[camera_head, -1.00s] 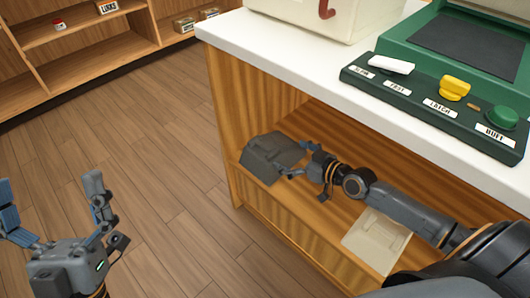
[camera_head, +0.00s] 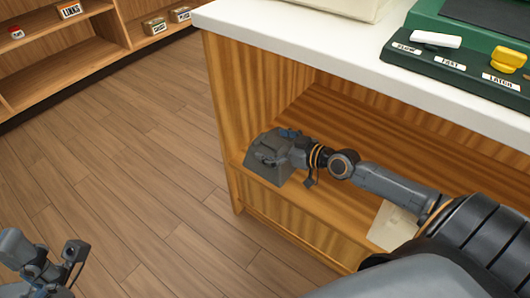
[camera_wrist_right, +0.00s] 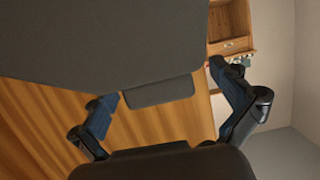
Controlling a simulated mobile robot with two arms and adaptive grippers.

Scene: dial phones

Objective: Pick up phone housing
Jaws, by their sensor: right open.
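The dark grey phone housing (camera_head: 266,169) sits at the left front corner of the wooden shelf under the white counter. It fills the upper left of the right wrist view (camera_wrist_right: 110,45). My right gripper (camera_head: 286,142) is at the housing's upper right side and covers part of it. In the right wrist view its two fingers (camera_wrist_right: 160,90) are spread apart, with the housing's dark edge between and beyond them. Whether they touch it I cannot tell. My left gripper (camera_head: 44,256) is at the lower left over the floor, fingers apart and empty, partly cut off.
A cream panel (camera_head: 392,228) lies on the same shelf, partly behind my right arm. The white counter (camera_head: 330,50) overhangs the shelf and carries a green machine (camera_head: 440,65) with labelled controls. Wooden shelving (camera_head: 85,50) stands at the back left. The floor between is clear.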

